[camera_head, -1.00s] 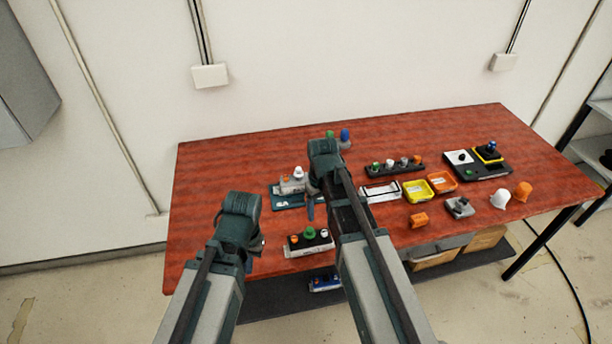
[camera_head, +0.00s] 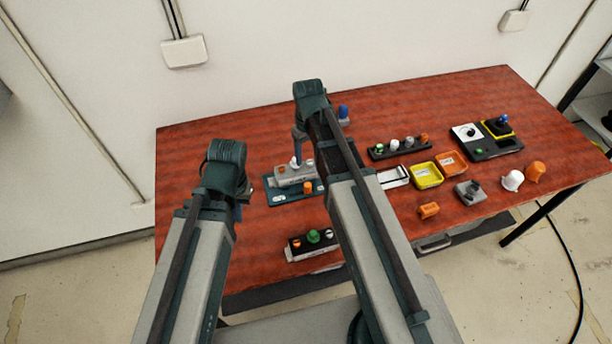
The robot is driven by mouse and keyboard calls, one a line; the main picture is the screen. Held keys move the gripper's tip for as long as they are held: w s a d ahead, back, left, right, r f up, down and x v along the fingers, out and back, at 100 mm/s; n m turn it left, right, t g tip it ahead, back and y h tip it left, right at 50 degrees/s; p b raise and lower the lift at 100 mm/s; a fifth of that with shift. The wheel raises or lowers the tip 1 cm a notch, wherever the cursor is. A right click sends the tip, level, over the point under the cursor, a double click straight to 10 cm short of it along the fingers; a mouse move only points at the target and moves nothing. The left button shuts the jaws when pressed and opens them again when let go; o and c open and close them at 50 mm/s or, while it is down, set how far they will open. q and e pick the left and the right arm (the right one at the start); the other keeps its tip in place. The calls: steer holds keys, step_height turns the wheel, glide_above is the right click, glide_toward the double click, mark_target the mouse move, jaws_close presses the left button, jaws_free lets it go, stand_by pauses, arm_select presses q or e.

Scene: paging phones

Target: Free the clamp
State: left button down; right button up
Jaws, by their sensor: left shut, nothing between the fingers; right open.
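Nothing in view is plainly marked as the clamp, so I cannot tell which thing it is. A candidate is the grey fixture (camera_head: 292,175) with an orange and a white knob, on a teal plate (camera_head: 281,196) at the table's left. My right gripper (camera_head: 298,150) hangs just above and behind this fixture, partly hidden by its own arm; it is open. My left gripper (camera_head: 240,208) is left of the plate, apart from it, mostly hidden behind its wrist; it is shut and empty. A small grey block with a knob (camera_head: 467,193) sits at the right.
A black control box with a green button (camera_head: 313,237) is near the front edge. A black strip of several knobs (camera_head: 399,147), a white tray (camera_head: 393,177), a yellow tray (camera_head: 425,175) and an orange tray (camera_head: 452,163) lie right of my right arm. The table's left side is mostly clear.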

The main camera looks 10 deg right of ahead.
mark_target(308, 185)
arm_select(q)
step_height(308, 185, down, 14)
steer(key=b, duration=1.3)
steer(key=shift+r+b, duration=0.1)
steer(key=shift+b, duration=0.3)
arm_select(e)
step_height(308, 185, down, 14)
steer(key=shift+r, duration=0.1)
arm_select(q)
steer(key=shift+s, duration=0.1)
arm_select(e)
steer(key=shift+c, duration=0.3)
jaws_close()
